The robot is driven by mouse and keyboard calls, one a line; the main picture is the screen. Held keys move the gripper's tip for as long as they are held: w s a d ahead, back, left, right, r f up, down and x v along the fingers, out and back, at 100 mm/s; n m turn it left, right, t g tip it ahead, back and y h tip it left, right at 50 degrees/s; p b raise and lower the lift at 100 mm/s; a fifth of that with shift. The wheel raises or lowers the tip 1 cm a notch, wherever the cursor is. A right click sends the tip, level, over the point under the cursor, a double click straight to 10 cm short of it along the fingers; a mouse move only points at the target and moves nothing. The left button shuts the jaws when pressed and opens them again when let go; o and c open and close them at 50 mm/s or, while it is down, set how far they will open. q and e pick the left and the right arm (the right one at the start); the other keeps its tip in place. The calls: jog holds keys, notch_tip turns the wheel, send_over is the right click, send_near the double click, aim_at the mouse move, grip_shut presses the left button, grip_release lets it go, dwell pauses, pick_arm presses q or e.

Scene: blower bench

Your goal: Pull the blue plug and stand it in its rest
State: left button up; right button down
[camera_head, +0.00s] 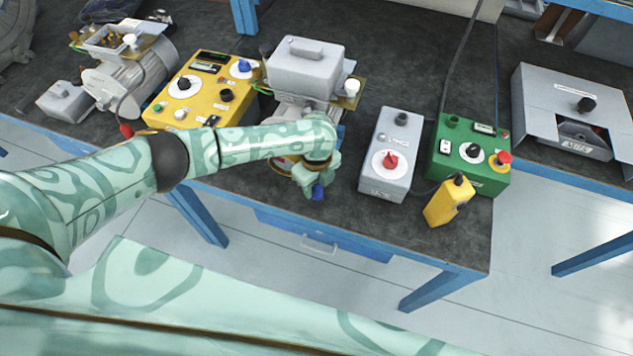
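My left arm reaches in from the left, and my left gripper (316,180) is over the front edge of the dark bench, in front of the grey blower unit. The blue plug (318,192) shows as a small dark blue piece sticking out between the fingertips. The gripper looks shut on it. The rest of the plug is hidden by the fingers. I cannot pick out the plug's rest; my arm and gripper cover part of the bench there. My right gripper is not in view.
Right of the gripper stand a grey box (390,150) with a red knob, a green control box (470,150) and a yellow pendant (449,201). Left are a yellow control box (205,85) and a motor (130,75). The grey blower unit (305,68) is behind.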

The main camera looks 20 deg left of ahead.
pick_arm(q)
jog(key=shift+o, duration=0.4)
notch_tip(320, 180, up, 16)
jog(key=p, duration=0.6)
jog(key=shift+r, duration=0.15)
